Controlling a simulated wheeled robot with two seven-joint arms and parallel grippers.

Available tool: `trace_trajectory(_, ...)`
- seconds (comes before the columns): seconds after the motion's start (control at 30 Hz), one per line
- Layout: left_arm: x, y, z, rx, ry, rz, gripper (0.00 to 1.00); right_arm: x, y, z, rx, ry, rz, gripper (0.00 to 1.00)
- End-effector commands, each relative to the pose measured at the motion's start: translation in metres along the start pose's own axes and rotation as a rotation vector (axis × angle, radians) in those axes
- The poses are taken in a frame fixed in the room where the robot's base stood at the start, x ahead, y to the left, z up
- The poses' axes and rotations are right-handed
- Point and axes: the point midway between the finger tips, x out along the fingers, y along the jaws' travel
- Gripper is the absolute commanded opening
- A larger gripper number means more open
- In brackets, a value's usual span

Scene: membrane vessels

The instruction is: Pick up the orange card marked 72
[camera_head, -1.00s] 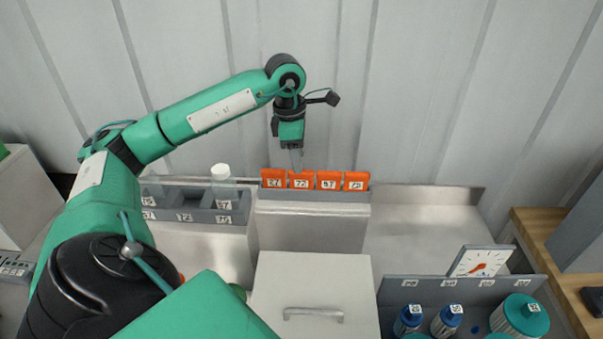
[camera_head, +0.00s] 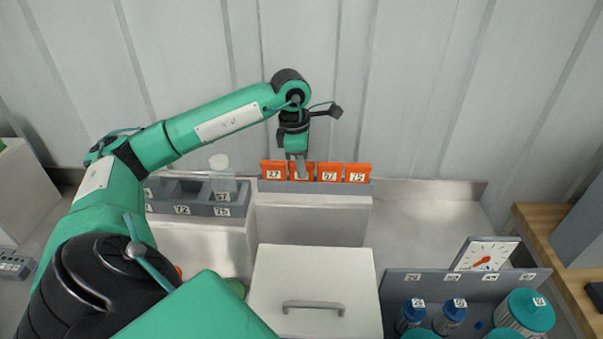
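Several orange cards stand in a row in a grey holder (camera_head: 315,187) on a white block by the back wall. The second card from the left (camera_head: 310,168) is mostly hidden behind my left gripper (camera_head: 301,172); its label is covered now but reads like 72 in the earlier view. The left gripper points down, with its fingers right at this card. I cannot tell whether the fingers are closed on it. The card left of it (camera_head: 273,166) looks marked 27. On the right stand one like 57 (camera_head: 329,167) and one like 75 (camera_head: 357,168). My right gripper is out of view.
A grey rack (camera_head: 195,209) with a white-capped clear bottle (camera_head: 220,178) stands left of the cards. A white box with a handle (camera_head: 313,275) is in front. At the right are a grey rack (camera_head: 440,281) with blue- and teal-capped vessels and a dial (camera_head: 484,255). The steel surface right of the cards is clear.

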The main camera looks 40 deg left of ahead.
Motion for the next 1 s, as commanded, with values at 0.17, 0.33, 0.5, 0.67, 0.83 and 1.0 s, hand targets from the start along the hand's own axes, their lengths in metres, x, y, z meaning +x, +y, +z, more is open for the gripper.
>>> trace_trajectory(0.17, 0.000, 0.000, 0.000, 0.000, 0.000, 0.000, 0.00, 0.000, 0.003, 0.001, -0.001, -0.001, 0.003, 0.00)
trace_trajectory(0.33, -0.001, 0.000, 0.000, 0.000, 0.000, 0.000, 0.00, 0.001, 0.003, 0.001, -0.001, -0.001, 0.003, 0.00)
trace_trajectory(0.5, -0.009, 0.001, 0.002, 0.000, -0.001, 0.002, 0.00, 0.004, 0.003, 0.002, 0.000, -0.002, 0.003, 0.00)
trace_trajectory(0.67, -0.025, 0.001, 0.004, 0.001, -0.003, 0.003, 0.00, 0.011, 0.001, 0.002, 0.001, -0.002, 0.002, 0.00)
trace_trajectory(0.83, -0.047, 0.001, 0.007, 0.001, -0.004, 0.003, 0.00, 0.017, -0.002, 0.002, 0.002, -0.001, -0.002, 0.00)
trace_trajectory(1.0, -0.070, 0.001, 0.009, 0.001, -0.004, 0.003, 0.00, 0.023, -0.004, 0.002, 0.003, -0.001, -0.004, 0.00)
